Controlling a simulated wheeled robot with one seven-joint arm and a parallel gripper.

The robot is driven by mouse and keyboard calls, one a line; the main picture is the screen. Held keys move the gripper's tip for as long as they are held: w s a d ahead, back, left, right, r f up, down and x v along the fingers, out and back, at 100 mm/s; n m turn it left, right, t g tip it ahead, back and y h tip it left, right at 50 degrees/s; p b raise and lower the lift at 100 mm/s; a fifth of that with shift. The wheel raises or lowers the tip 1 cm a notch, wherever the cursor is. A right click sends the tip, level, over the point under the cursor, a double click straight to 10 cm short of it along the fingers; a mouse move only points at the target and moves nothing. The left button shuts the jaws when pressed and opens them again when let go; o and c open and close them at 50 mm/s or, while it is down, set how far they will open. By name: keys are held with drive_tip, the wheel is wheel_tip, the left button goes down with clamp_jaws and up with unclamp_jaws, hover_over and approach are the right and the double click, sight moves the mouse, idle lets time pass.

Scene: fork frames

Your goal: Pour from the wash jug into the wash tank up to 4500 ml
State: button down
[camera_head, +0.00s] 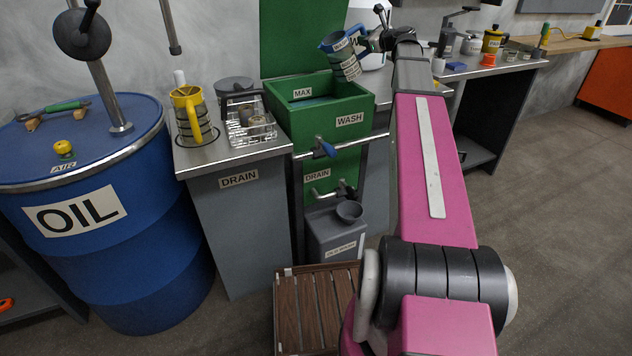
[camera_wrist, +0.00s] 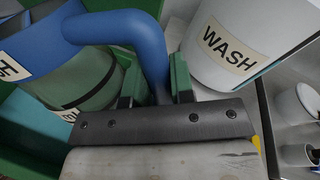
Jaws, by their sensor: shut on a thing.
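The wash jug (camera_head: 345,65) has a blue rim and handle and a banded, see-through body. It is held above the right rear part of the green wash tank (camera_head: 345,135), leaning slightly, spout to the left. No stream shows. My gripper (camera_head: 366,40) is shut on its blue handle; in the wrist view the green fingers (camera_wrist: 155,88) stand either side of the handle (camera_wrist: 150,45). The jug body (camera_wrist: 85,75) shows there at left, with greenish contents. Bluish liquid (camera_head: 312,101) shows inside the tank near a MAX label. Scale readings are too small to read.
A white container marked WASH (camera_wrist: 235,45) stands beside the jug. A yellow jug (camera_head: 188,115) and a wire basket (camera_head: 250,122) sit on the drain counter (camera_head: 200,162). The green lid (camera_head: 300,35) stands up behind the tank. A blue-handled valve (camera_head: 325,148) juts from its front.

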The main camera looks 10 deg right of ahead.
sight(361, 25)
drive_tip(key=shift+r+n, duration=0.5)
drive_tip(key=shift+r, duration=0.45)
drive_tip(key=shift+a+r, duration=0.1)
drive_tip(key=shift+a, duration=0.05)
idle(0.3)
drive_tip(key=shift+a+r+n+h, duration=0.15)
drive_tip(key=shift+r+n+h, duration=0.15)
drive_tip(key=shift+n, duration=0.1)
drive_tip(key=shift+s+a+r+n, duration=0.15)
drive_tip(key=shift+a+r+n, duration=0.05)
drive_tip(key=shift+n, duration=0.1)
idle(0.3)
drive_tip(key=shift+s+a+r+n+h, duration=0.1)
drive_tip(key=shift+a+r+n+h, duration=0.2)
drive_tip(key=shift+r+n+h, duration=0.1)
drive_tip(key=shift+s+a+r+n, duration=0.1)
drive_tip(key=shift+a+n, duration=0.25)
drive_tip(key=shift+n, duration=0.05)
idle(1.7)
drive_tip(key=shift+a+r, duration=0.15)
drive_tip(key=shift+a, duration=0.1)
drive_tip(key=shift+n, duration=0.3)
